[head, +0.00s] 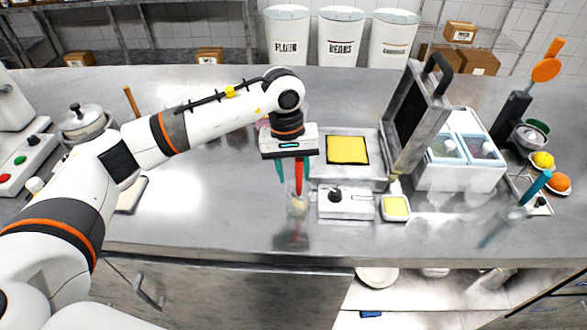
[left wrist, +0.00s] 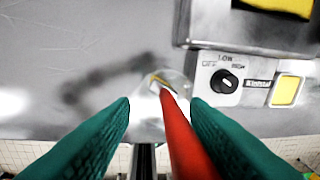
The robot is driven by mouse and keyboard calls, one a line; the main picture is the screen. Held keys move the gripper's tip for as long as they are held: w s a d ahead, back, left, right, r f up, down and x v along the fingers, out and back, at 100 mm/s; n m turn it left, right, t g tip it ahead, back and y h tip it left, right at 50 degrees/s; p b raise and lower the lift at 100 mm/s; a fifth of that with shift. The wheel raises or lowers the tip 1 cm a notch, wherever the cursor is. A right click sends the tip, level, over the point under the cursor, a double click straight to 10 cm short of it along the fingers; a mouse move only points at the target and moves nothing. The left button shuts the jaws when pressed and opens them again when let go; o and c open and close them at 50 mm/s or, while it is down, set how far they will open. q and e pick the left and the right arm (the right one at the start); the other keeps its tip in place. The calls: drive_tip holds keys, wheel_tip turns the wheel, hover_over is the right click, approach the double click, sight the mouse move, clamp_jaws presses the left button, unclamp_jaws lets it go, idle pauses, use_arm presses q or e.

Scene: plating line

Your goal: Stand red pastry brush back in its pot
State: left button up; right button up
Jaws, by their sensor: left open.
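The red pastry brush (head: 298,178) stands roughly upright, its lower end in a clear pot (head: 297,206) near the counter's front. In the left wrist view the red handle (left wrist: 184,135) runs down towards the pot (left wrist: 179,84), where a yellowish tip shows. My left gripper (head: 294,172) is above the pot, pointing down. Its two teal fingers are open on either side of the handle; in the left wrist view a gap shows on the left finger's side, while the right finger overlaps the handle's edge, so I cannot tell if it touches. My right gripper is not in view.
A press with a raised lid (head: 418,110) and a white control box (head: 346,204) stand close to the right of the pot. A yellow-topped dish (head: 396,207) is beside the box. Another clear pot with a teal brush (head: 535,188) is far right.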

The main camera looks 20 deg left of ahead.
use_arm(q)
wheel_tip(320, 180, up, 12)
drive_tip(key=a+b, duration=0.1)
drive_tip(key=b, duration=0.1)
drive_tip(key=shift+w+a, duration=0.15)
drive_tip(key=shift+f, duration=0.1)
idle(0.4)
